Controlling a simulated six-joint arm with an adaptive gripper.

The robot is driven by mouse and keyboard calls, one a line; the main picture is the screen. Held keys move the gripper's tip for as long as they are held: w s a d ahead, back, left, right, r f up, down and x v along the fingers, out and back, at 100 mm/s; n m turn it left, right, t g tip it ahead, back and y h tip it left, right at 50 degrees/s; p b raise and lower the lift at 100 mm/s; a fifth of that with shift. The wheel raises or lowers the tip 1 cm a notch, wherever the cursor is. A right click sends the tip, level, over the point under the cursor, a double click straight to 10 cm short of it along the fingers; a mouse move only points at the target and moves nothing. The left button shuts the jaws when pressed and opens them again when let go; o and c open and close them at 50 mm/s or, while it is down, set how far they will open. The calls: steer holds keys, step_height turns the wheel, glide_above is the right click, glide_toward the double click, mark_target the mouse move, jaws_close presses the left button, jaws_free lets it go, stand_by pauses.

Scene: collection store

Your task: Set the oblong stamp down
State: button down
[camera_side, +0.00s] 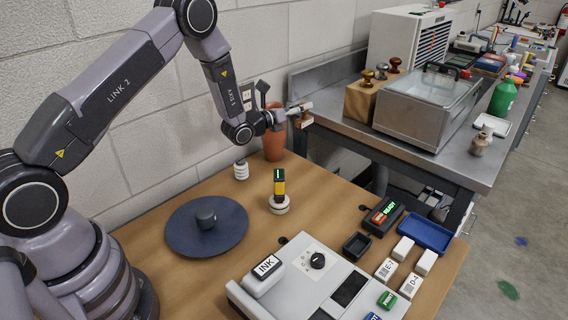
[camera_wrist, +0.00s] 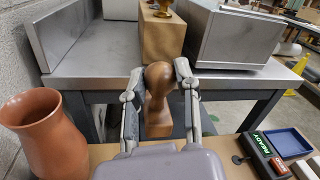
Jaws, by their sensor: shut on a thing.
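The oblong stamp (camera_wrist: 158,102) is wooden, with a rounded knob on top and a block-like base. In the wrist view it stands upright between the fingers of my gripper (camera_wrist: 157,90), which is shut on its handle. In the side view my gripper (camera_side: 299,113) is at the back of the wooden table, in front of the steel bench, with the stamp (camera_side: 304,120) held at its tip and partly hidden. The stamp is held up above the wooden table (camera_side: 335,190); its underside cannot be seen.
A terracotta vase (camera_side: 273,138) stands close by my gripper, against the wall. The steel bench (camera_side: 345,118) carries a wooden block (camera_side: 362,104) with stamps and a clear-lidded box (camera_side: 425,105). A black device reading READY (camera_side: 383,216) and a blue tray (camera_side: 425,233) are toward the right.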

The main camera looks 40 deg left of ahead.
steer(key=f, duration=1.7)
steer(key=shift+s+d+f, duration=0.1)
steer(key=shift+d+f, duration=0.1)
steer(key=shift+f, duration=0.15)
steer(key=shift+f, duration=0.15)
steer(key=c, duration=0.8)
jaws_free()
